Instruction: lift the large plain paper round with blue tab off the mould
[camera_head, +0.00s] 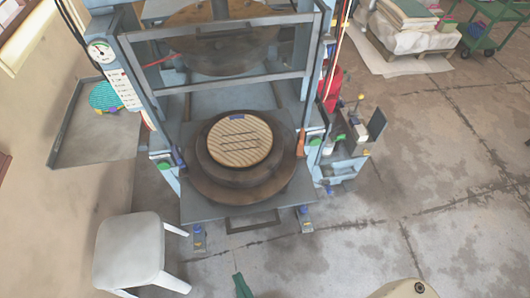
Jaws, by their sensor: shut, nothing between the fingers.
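The mould (205,158) is a dark brown, stepped round block on the press bed. On top of it lies a pale, wood-grained round disc (240,152) with several dark slits or lines. A small blue tab (236,117) shows at the disc's far edge. I cannot make out a separate plain paper round; I cannot tell whether the tab belongs to the disc or to a sheet beneath it. My gripper is not in view; a pale part of my arm shows at the bottom right edge, well apart from the press.
A grey side tray (97,145) is at left, a white stool (130,250) at front left. A small side shelf (352,142) stands right.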

